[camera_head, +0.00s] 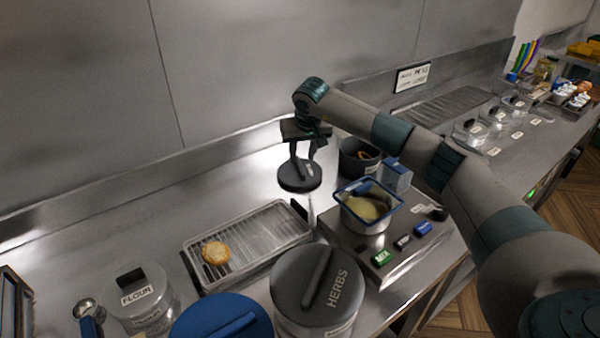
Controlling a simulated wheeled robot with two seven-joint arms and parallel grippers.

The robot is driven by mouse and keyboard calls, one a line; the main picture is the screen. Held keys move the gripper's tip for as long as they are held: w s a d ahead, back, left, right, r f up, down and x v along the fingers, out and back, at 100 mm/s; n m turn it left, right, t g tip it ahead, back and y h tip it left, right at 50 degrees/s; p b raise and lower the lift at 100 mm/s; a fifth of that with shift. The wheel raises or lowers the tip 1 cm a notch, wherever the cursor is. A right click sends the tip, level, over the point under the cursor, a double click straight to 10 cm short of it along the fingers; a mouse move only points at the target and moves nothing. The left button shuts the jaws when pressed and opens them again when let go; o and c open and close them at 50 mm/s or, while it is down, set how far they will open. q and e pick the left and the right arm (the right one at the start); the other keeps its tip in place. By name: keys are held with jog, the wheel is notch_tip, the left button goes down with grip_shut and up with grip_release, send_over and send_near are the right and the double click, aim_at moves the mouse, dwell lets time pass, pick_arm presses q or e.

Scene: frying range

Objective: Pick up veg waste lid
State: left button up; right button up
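The dark round lid (299,184), with a bar handle on top, is in the middle of the counter, left of a dark pot (350,163). The pot is uncovered and orange scraps show inside; its label is too small to read. My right gripper (303,161) points down over the lid, its fingertips on either side of the handle. A gap shows between the fingers, so it looks open. Whether the fingertips touch the handle is hard to tell. My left gripper is out of view.
The herbs container (315,285), a blue lid (222,318) and the flour jar (140,296) stand in front. A scale with a pan (366,226) is at right.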

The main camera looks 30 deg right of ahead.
aim_at(300, 165)
jog(key=shift+w+f+p, duration=0.2)
jog(key=shift+f+p, duration=0.2)
jog(key=shift+p, duration=0.1)
jog(key=p+x, duration=0.2)
jog(key=x, duration=0.2)
jog(key=shift+f, duration=0.1)
jog(key=shift+f+b, duration=0.2)
jog(key=shift+b, duration=0.35)
dwell(0.5)
jog(key=shift+c, duration=0.6)
grip_shut()
